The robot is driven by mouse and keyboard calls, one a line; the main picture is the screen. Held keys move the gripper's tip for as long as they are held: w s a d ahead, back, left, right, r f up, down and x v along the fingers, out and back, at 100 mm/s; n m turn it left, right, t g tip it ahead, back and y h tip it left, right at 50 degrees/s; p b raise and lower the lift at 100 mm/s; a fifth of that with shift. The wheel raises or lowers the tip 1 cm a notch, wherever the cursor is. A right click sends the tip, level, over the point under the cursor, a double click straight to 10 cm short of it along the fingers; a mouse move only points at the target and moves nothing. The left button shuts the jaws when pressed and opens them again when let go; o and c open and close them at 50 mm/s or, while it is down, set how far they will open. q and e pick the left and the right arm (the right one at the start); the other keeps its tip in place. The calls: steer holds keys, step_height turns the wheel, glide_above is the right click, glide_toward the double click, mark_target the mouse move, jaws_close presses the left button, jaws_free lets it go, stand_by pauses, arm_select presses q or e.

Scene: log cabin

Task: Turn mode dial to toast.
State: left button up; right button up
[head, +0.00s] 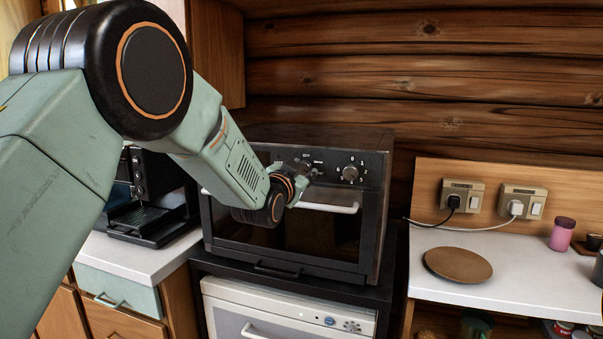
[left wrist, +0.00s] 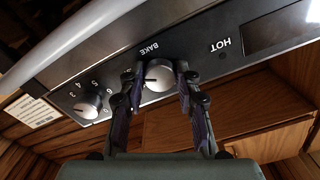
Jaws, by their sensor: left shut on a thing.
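The black toaster oven (head: 375,225) stands on a dark shelf unit, its control panel above a pale door handle (head: 335,208). In the left wrist view the mode dial (left wrist: 158,76) is a silver knob beside the word BAKE. My left gripper (left wrist: 160,78) has one finger on each side of this knob and is shut on it. In the head view my left gripper (head: 302,172) is at the panel and partly hides the knob. The word toast cannot be read. My right gripper is not in view.
A numbered second knob (head: 350,173) is right of my gripper; it also shows in the left wrist view (left wrist: 88,105). A black coffee machine (head: 150,195) stands left of the oven. A brown round board (head: 458,264) lies on the right counter.

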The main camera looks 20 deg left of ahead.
arm_select(q)
steer(key=shift+r+m, duration=0.3)
steer(key=shift+m, duration=0.2)
steer(key=o, duration=0.9)
steer(key=shift+f, duration=0.1)
steer(key=s, duration=1.2)
steer(key=shift+a, duration=0.15)
